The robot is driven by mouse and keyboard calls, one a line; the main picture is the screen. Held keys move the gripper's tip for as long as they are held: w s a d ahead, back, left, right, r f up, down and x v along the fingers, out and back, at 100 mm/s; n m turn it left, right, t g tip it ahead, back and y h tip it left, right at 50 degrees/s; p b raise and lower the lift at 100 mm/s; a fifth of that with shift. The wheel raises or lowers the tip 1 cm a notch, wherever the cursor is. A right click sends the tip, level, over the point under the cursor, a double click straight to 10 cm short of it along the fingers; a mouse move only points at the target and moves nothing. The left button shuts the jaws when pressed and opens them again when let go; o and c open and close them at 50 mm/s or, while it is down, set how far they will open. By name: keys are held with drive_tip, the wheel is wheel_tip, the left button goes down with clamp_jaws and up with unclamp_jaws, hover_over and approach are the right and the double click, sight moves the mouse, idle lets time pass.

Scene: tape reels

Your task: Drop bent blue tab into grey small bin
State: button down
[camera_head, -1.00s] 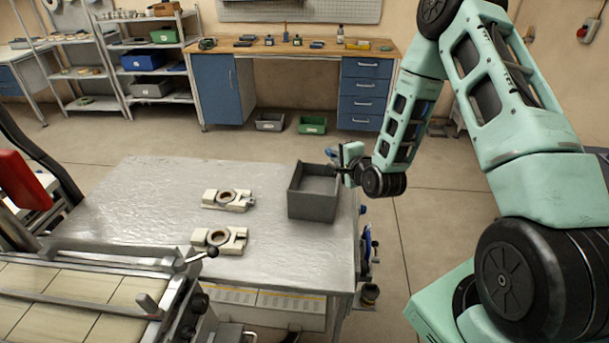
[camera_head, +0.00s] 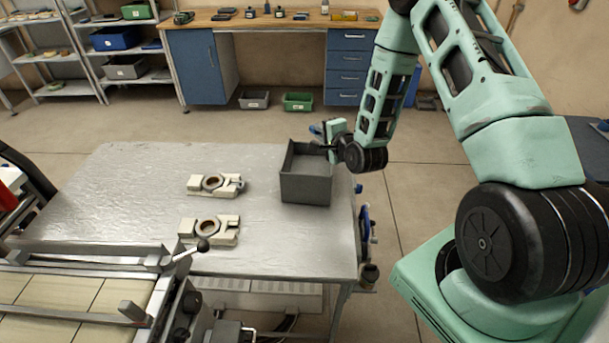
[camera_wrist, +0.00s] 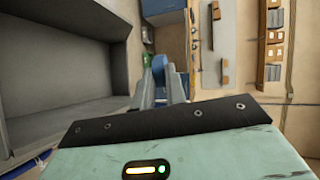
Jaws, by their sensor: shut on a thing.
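The grey bin (camera_head: 306,190) stands open on the metal table near its right edge. Its inside looks empty where I can see it; part of the inside is hidden. In the wrist view the bin (camera_wrist: 62,107) fills the left side. My gripper (camera_head: 325,134) is at the bin's far right corner, around rim height or above. In the wrist view my gripper (camera_wrist: 160,82) is shut on the blue tab (camera_wrist: 158,64), which shows between the fingers, to the right of the bin's wall. The tab (camera_head: 315,130) shows only as a small blue bit in the head view; its bend cannot be made out.
Two pale fixtures with round rings (camera_head: 215,185) (camera_head: 210,229) sit on the table (camera_head: 130,195) left of the bin. A conveyor (camera_head: 70,295) is at the front left. A workbench (camera_head: 260,27) and shelves stand behind, with a grey and a green bin (camera_head: 297,102) on the floor.

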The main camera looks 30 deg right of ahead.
drive_tip(key=shift+f, duration=0.2)
drive_tip(key=c, duration=1.4)
unclamp_jaws()
drive_tip(key=shift+o, duration=0.2)
drive_tip(key=shift+s, duration=0.15)
drive_tip(key=p+v, duration=1)
drive_tip(key=v, duration=0.7)
drive_tip(key=shift+a, duration=0.15)
